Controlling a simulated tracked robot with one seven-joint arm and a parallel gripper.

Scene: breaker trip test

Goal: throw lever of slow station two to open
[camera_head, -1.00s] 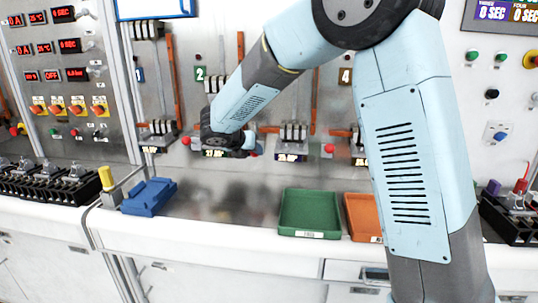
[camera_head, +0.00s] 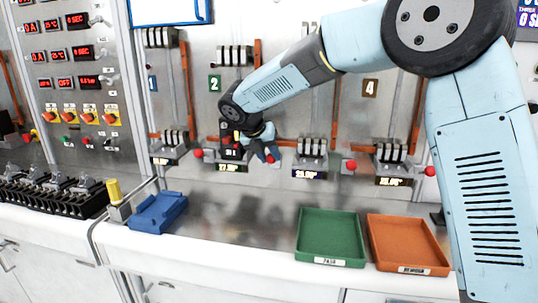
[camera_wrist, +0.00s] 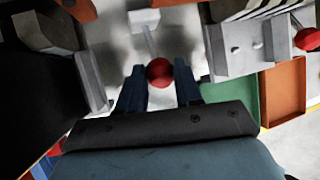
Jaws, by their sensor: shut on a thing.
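Station two carries a green "2" label (camera_head: 214,83) on the grey panel. Its lower switch block is partly hidden behind my arm, above a small lit display (camera_head: 229,168). My gripper (camera_head: 270,157) is just right of that block. In the wrist view, my gripper (camera_wrist: 160,86) has its two dark blue fingers shut on the sides of a red ball knob (camera_wrist: 160,71). A thin grey lever shaft (camera_wrist: 149,42) runs from the knob to a pale block (camera_wrist: 144,20). In the head view the knob is mostly hidden by the fingers.
Neighbouring red knobs of station one (camera_head: 198,153) and station three (camera_head: 352,165) stand out at either side. Below are a green tray (camera_head: 330,262), an orange tray (camera_head: 410,270) and a blue holder (camera_head: 158,212) on the white bench. The air above the trays is clear.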

